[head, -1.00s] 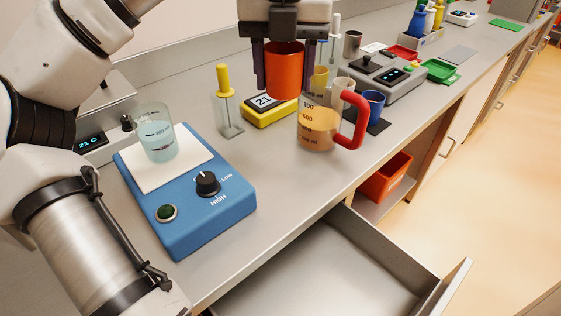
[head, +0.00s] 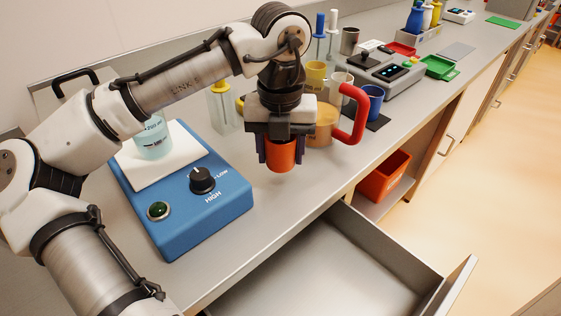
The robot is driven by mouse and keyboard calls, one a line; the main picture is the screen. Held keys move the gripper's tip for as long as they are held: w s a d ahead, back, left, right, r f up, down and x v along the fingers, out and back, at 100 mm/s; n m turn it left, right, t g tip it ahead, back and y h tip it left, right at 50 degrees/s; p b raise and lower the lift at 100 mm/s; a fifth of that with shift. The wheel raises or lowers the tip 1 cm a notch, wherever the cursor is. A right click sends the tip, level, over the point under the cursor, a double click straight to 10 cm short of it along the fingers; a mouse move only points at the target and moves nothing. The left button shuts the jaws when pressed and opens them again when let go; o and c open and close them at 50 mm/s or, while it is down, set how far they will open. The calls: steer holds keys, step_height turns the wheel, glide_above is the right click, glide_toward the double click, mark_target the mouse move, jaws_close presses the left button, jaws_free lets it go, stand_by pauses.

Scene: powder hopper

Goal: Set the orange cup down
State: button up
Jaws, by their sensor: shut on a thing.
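The orange cup (head: 283,157) is between the fingers of my gripper (head: 278,158), which is shut on it from above. The cup is upright over the grey bench top, between the blue stirrer and the jug with the red handle. A faint shade lies below the cup; I cannot tell whether its base touches the bench. My gripper hides the cup's upper part and rim.
A blue hotplate (head: 205,215) with a beaker (head: 153,139) stands at left. A jug with a red handle (head: 352,115) is just behind right. An open drawer (head: 335,262) lies below the front edge. Bare bench (head: 315,178) shows right of the cup.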

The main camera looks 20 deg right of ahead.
mark_target(281, 164)
steer(key=shift+f, duration=1.6)
steer(key=shift+f, duration=0.1)
steer(key=o, duration=0.9)
steer(key=shift+o, duration=0.2)
step_height(281, 164, up, 12)
steer(key=shift+p, duration=0.3)
